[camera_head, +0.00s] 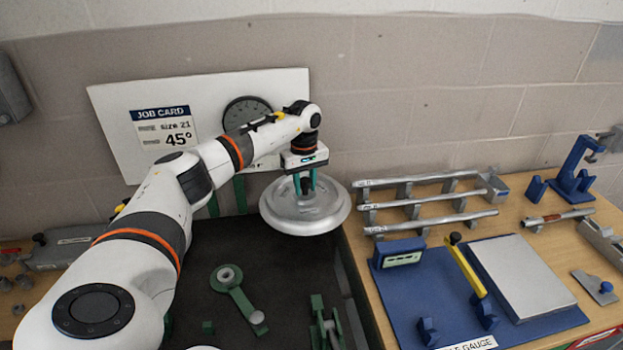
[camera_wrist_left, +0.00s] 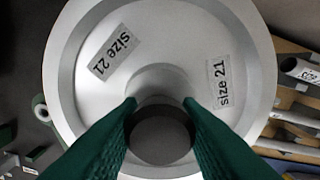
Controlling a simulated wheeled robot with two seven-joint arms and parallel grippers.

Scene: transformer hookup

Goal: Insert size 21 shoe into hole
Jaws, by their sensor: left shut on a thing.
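The size 21 shoe (camera_head: 290,213) is a round silver disc with a raised rim and a central knob. In the left wrist view, the disc (camera_wrist_left: 105,62) carries two "size 21" labels. My left gripper (camera_head: 305,186) points down over its middle. Its green fingers (camera_wrist_left: 160,128) are shut on the knob. The disc hangs near the back right corner of the dark tray (camera_head: 196,262); I cannot tell whether it touches anything below. No hole is clearly visible; the disc hides what lies under it. My right gripper is not in view.
A job card (camera_head: 163,129) on the white board reads size 21 and 45°. A green link (camera_head: 238,296) lies in the tray. To the right stand a rack of silver rods (camera_head: 425,202) and a blue gauge base (camera_head: 420,290) with a grey plate (camera_head: 520,276).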

